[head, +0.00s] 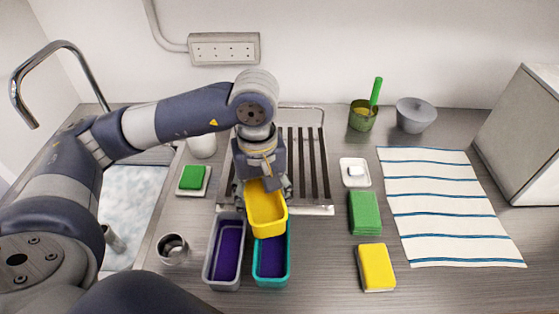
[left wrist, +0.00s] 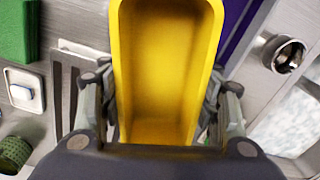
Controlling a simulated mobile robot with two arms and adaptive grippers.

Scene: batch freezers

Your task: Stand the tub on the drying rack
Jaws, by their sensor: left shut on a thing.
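A yellow tub (head: 267,209) is held in my left gripper (head: 264,190), which is shut on it. The tub hangs above the front edge of the drying rack (head: 320,165) and partly overlaps the teal tub in the head view. In the left wrist view the tub (left wrist: 168,70) fills the middle, its open inside facing the camera, with a finger on each side. The rack has dark slats and a metal frame, and my arm hides part of it. My right gripper is not in view.
A grey tub (head: 209,262) and a teal tub (head: 286,268), both purple inside, stand in front of the rack. Green (head: 365,213) and yellow sponges (head: 376,267), a small white dish (head: 345,181) and a striped towel (head: 450,205) lie to the right. A sink is left.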

